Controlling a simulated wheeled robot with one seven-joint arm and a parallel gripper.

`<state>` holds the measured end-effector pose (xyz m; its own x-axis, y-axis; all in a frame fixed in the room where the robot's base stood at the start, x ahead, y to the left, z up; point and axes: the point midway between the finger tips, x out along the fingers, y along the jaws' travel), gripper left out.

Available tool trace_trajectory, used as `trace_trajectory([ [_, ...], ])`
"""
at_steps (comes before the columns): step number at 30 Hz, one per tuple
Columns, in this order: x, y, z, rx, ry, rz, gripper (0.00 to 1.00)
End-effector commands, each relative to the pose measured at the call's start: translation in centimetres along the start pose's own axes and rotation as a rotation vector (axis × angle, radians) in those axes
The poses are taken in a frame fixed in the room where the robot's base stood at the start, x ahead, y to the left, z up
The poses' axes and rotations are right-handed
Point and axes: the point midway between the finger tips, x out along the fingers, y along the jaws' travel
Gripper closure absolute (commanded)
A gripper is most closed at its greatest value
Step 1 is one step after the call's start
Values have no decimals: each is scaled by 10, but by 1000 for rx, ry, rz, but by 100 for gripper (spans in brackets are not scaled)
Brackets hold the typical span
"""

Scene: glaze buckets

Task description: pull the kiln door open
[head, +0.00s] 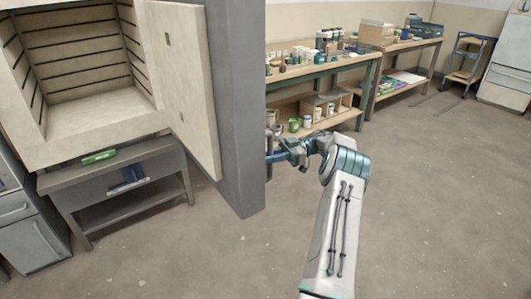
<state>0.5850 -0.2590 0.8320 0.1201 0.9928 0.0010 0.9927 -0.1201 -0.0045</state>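The kiln (82,85) stands at the left with its chamber exposed, and I see pale ribbed walls and a bare floor inside. The kiln door (235,110) stands wide open, with its pale inner lining facing the chamber and its grey shell on the right. A small part of a handle (271,137) shows at the door's right edge. My gripper (273,156) is at that edge, right by the handle. The fingertips are small and partly hidden by the door, so I cannot tell whether they are closed around the handle.
A low grey stand (115,185) is under the kiln, with a green item (98,157) on it. A shelved workbench (320,72) with jars and pots stands behind my arm. A second bench (410,48) is farther right. The floor (440,200) at right is clear.

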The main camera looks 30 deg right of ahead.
Motion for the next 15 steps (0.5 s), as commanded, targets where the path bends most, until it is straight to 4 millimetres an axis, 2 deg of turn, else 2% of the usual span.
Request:
trace_trajectory([
  [1,-2,3,-6,-7,4,-6,100],
  [15,-12,9,-4,-6,3,-36,100],
])
